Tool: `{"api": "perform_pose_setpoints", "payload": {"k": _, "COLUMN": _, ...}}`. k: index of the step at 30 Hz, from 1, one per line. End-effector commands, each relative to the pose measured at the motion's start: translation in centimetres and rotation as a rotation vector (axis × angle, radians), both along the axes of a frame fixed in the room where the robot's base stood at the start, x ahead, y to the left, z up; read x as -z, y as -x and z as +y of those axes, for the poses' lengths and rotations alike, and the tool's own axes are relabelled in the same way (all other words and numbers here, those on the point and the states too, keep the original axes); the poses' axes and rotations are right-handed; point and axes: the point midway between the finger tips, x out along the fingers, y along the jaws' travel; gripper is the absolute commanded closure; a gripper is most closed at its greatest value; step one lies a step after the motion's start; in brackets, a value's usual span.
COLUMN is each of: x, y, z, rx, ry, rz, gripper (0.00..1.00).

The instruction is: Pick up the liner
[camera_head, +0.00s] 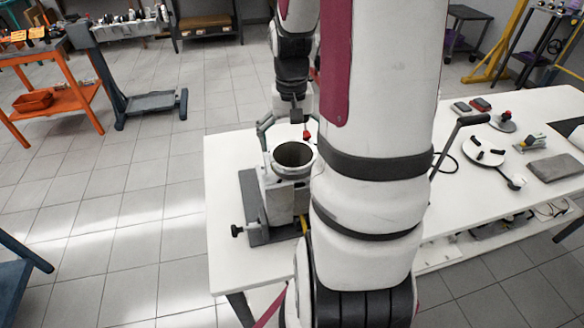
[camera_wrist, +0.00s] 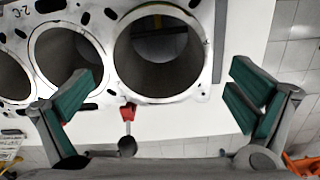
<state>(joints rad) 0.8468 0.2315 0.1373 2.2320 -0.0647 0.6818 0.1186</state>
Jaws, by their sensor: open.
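The liner (camera_head: 290,171) is a grey metal cylinder with an open, dark top, standing upright at the top of the grey engine block (camera_head: 282,200) on the white table. In the wrist view, a wide round bore with a bright rim, apparently the liner (camera_wrist: 158,80), lies between my fingers in the picture. My gripper (camera_head: 285,128) is open, above and behind the liner in the head view. Its two green-padded fingers also show in the wrist view (camera_wrist: 162,75), spread wide and empty. I cannot tell the exact height gap. My arm hides the block's right side.
The white table (camera_head: 228,180) holds a round white plate with black knobs (camera_head: 484,150), a grey pad (camera_head: 556,168) and small tools at right. In the wrist view, more bores (camera_wrist: 68,55) lie left. An orange cart (camera_head: 62,100) stands far left. Tiled floor is open at left.

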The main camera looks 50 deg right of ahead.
Motion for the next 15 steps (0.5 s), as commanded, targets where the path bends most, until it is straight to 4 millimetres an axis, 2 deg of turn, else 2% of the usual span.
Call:
{"api": "perform_pose_setpoints", "payload": {"k": 5, "x": 1.2, "y": 0.1, "z": 0.0, "rx": 0.001, "ry": -0.003, "rz": 0.001, "gripper": 0.0}}
{"api": "perform_pose_setpoints", "payload": {"k": 12, "x": 4.6, "y": 0.2, "z": -0.1, "rx": 0.0, "ry": -0.002, "rz": 0.002, "gripper": 0.0}}
{"api": "perform_pose_setpoints", "payload": {"k": 15, "x": 5.4, "y": 0.2, "z": -0.1, "rx": -0.001, "ry": -0.001, "rz": 0.001, "gripper": 0.0}}
